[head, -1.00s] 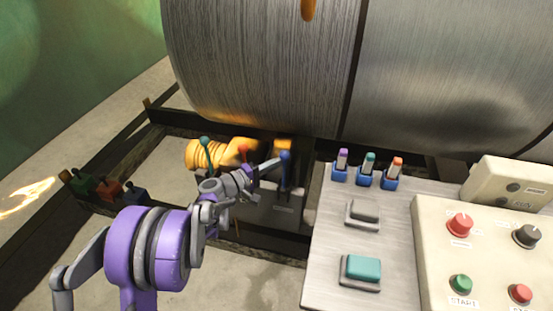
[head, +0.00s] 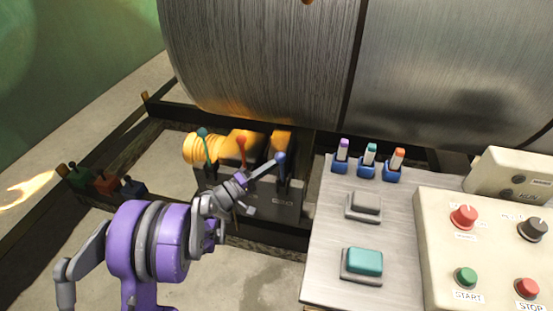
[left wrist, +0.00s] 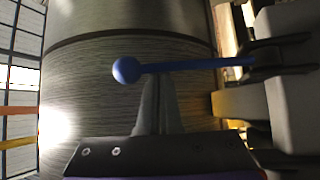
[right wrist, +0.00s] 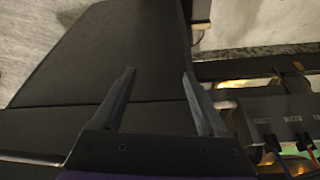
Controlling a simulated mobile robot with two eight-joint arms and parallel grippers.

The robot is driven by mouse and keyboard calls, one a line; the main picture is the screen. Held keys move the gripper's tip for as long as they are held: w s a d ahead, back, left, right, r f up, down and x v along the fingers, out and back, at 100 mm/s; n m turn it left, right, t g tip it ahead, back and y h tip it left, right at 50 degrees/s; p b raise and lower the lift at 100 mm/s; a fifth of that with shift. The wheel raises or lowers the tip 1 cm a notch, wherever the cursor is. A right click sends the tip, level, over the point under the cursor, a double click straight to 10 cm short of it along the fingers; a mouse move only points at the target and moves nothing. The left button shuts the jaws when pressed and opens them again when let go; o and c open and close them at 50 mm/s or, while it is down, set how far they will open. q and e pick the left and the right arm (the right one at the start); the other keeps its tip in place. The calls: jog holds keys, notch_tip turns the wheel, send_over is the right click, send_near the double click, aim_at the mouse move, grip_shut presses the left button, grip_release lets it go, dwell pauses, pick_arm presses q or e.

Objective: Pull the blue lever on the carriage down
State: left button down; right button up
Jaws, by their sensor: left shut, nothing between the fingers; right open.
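The blue lever (head: 281,158) stands on the grey carriage box (head: 278,207), right of a teal lever (head: 203,134) and a red lever (head: 241,141). Its round knob sits lower than theirs. My left gripper (head: 275,163) is shut and empty, its tips right at the blue lever near the knob. In the left wrist view the blue lever (left wrist: 205,65) crosses just at the tips of the shut fingers; whether they touch is hard to tell. My right gripper (right wrist: 158,73) is open and empty in the right wrist view, away from the levers.
A large steel drum (head: 265,70) fills the back. At right is a metal panel (head: 328,225) with switches and a teal button (head: 364,261), beside a cream control box (head: 430,235). Yellow machinery (head: 238,146) lies behind the levers. Small coloured blocks (head: 105,183) are at left.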

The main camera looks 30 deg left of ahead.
pick_arm(q)
jog(key=s+d+f+b, duration=0.2)
jog(key=s+f, duration=0.2)
jog(key=s, duration=0.2)
jog(key=shift+f+b, duration=0.2)
jog(key=shift+b, duration=0.2)
jog(key=shift+s, duration=0.15)
dwell(0.4)
notch_tip(320, 180, up, 4)
jog(key=w+a+p, duration=0.2)
jog(key=p, duration=0.1)
jog(key=s+a+f, duration=0.5)
jog(key=f, duration=0.1)
jog(key=shift+s+f, duration=0.15)
jog(key=shift+s, duration=0.25)
